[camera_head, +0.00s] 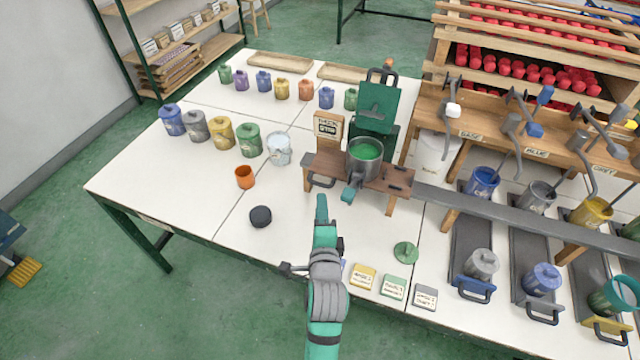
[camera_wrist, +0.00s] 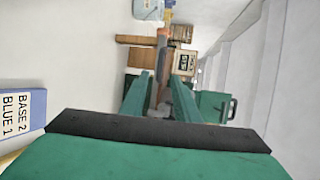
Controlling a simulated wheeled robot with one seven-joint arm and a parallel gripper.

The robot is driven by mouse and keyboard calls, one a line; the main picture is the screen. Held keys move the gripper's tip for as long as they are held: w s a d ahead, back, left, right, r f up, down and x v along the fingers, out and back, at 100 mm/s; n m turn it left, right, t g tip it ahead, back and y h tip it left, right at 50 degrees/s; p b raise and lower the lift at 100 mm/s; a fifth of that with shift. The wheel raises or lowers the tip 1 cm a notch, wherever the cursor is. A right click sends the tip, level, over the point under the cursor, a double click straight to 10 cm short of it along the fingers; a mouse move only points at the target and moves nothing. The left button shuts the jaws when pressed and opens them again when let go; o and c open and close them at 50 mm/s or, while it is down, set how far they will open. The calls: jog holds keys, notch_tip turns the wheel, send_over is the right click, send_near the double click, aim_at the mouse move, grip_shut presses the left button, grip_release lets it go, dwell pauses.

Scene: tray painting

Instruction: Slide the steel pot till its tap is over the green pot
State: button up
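The steel pot (camera_head: 380,158), with green paint in it, stands on a small wooden bench (camera_head: 330,165). A teal piece that looks like its tap (camera_head: 350,191) sticks out at its front, over the bench edge. A lidded green pot (camera_head: 248,141) stands on the table left of the bench, away from the tap. Smaller green pots stand in the back row. My gripper (camera_head: 321,204) is in front of the bench, left of and below the tap. In the wrist view its fingers (camera_wrist: 160,100) are apart. A grey-brown shape shows between them; I cannot tell contact.
An orange cup (camera_head: 245,178) and a dark round thing (camera_head: 260,216) stand left of my gripper. A green lid (camera_head: 406,252) and several label cards (camera_head: 393,287) lie at right. A green press (camera_head: 377,105) and wooden sign (camera_head: 328,127) stand behind the bench. The left front table is clear.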

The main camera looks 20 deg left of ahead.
aim_at(320, 183)
jog(key=x, duration=1)
jog(key=shift+w+a, duration=0.15)
jog(key=shift+w, duration=0.15)
jog(key=shift+f, duration=0.15)
grip_shut()
